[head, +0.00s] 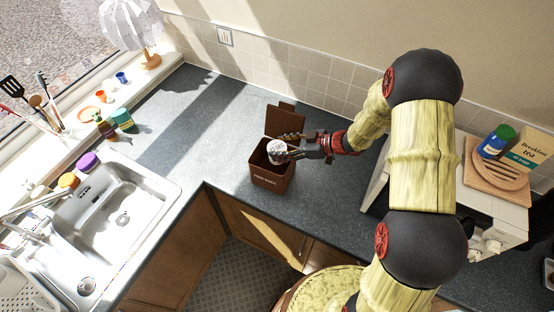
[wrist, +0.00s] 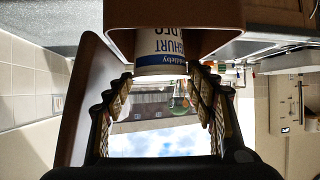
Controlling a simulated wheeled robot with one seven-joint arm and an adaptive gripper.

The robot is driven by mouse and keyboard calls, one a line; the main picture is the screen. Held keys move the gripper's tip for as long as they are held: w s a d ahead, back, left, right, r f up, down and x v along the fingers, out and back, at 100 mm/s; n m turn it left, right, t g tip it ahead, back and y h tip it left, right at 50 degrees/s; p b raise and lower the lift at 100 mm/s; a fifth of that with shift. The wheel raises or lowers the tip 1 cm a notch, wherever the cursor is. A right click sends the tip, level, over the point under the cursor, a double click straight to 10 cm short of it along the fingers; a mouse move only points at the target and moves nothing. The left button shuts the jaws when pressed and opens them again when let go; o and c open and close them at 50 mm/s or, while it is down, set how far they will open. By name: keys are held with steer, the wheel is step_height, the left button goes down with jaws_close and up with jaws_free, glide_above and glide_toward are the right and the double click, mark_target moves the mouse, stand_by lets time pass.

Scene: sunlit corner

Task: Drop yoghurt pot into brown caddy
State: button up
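The yoghurt pot (head: 277,147) is white with dark lettering and shows at the mouth of the brown caddy (head: 270,178) in the head view. In the wrist view the pot (wrist: 160,48) appears upside down, with blue lettering. My gripper (head: 291,147) reaches in from the right, and its fingertips (wrist: 160,73) close on the pot's near end from both sides. The caddy stands on the worktop with its lid (head: 285,119) raised at the back. The caddy's brown body (wrist: 215,38) shows behind the pot in the wrist view. The caddy's inside is mostly hidden.
A steel sink (head: 122,208) lies to the left, with bottles (head: 86,162) beside it. A white appliance (head: 500,205) with a wooden board, jar and tea box on top is at the right. The dark worktop (head: 200,120) left of the caddy is clear.

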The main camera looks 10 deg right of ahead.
steer(key=o, duration=0.4)
steer(key=shift+o, duration=0.2)
steer(key=shift+d, duration=0.1)
steer(key=v, duration=1.2)
